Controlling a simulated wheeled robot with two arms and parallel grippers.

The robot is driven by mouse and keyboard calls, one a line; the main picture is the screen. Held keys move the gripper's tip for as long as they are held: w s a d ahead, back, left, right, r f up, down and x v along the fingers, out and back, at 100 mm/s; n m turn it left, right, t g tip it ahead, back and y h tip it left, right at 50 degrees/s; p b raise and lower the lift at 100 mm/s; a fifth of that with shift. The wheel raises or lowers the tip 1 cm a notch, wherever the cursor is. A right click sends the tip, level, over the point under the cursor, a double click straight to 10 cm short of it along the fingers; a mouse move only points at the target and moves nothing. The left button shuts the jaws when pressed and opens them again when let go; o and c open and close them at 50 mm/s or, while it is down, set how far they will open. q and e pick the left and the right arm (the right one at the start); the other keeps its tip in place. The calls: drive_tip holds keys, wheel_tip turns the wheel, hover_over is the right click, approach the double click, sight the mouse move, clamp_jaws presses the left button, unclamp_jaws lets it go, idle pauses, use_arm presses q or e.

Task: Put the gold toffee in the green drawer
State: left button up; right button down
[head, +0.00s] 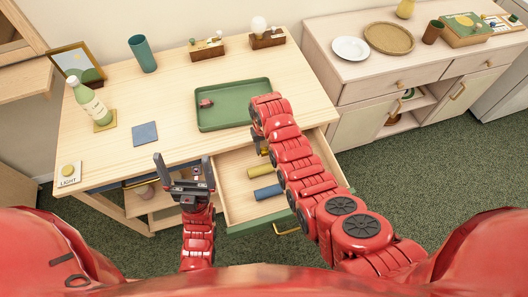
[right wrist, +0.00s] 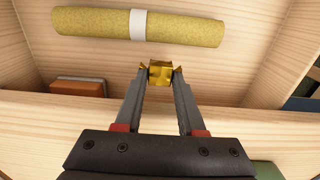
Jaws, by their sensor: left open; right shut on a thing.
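The gold toffee (right wrist: 160,73) is between the fingertips of my right gripper (right wrist: 160,75), which is shut on it. In the head view my right arm reaches over the open drawer with the green front (head: 245,223), and its gripper is mostly hidden by the arm. In the right wrist view the toffee is above the pale wooden drawer floor, near a yellow roll (right wrist: 140,26) with a white band; its exact height is hard to tell. My left gripper (head: 180,167) is open and empty, left of the drawer in front of the desk.
A green tray (head: 233,118) with a small red piece (head: 206,103) is on the desk behind. The drawer's front left is clear.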

sight(264, 154)
drive_tip(key=shift+f, duration=2.25)
drive_tip(key=shift+f, duration=0.1)
drive_tip(key=c, duration=1)
unclamp_jaws()
drive_tip(key=shift+f+b, duration=0.1)
drive_tip(key=shift+b, duration=0.2)
drive_tip(key=o, duration=0.5)
